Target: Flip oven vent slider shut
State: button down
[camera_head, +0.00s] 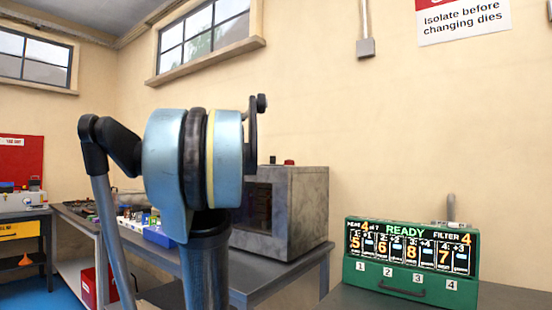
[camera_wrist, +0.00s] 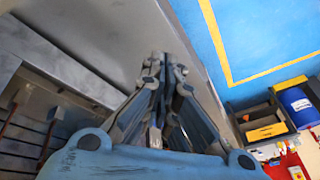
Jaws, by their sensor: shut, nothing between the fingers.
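The grey metal oven (camera_head: 295,212) stands on a bench in the middle of the head view, its left part hidden behind my arm. A small red piece and a dark piece show on its top. I cannot make out the vent slider in either view. My gripper (camera_wrist: 166,62) shows in the wrist view with its fingers together and empty, pointing up the picture. Beside it is a grey metal surface (camera_wrist: 105,40); I cannot tell whether the fingertips touch it. Dark reddish rods show at the lower left. The head view does not show my fingertips.
A green display box (camera_head: 412,262) reading READY stands on a table at the right. A grey bench (camera_head: 270,284) carries the oven and several small items. In the wrist view, blue floor (camera_wrist: 270,35) with a yellow line is open, with bins and a blue drum (camera_wrist: 298,105) at right.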

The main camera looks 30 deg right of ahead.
jog(key=w+d+r+m, duration=0.1)
jog(key=w+d+r, duration=0.3)
jog(key=d+r, duration=0.4)
jog(key=w+d+r+m+t, duration=0.1)
jog(key=w+d+r, duration=0.3)
jog(key=d+r, duration=0.4)
jog(key=w+d+r+m+t+h, duration=0.1)
jog(key=w+d+r+m, duration=0.2)
jog(key=d+r, duration=0.5)
jog(key=shift+w+d+r, duration=0.1)
jog(key=shift+w+d, duration=0.1)
jog(key=shift+d, duration=0.65)
jog(key=shift+w+d+r, duration=0.1)
jog(key=shift+w+d, duration=0.1)
jog(key=shift+d, duration=0.65)
jog(key=s+d+r+m, duration=0.1)
jog(key=d+r, duration=0.1)
jog(key=d, duration=0.4)
jog(key=s+d+r+m+t+h, duration=0.1)
jog(key=d+r, duration=0.1)
jog(key=d, duration=0.4)
jog(key=shift+d+r+m, duration=0.25)
jog(key=shift+r+m, duration=0.1)
jog(key=shift+m, duration=0.05)
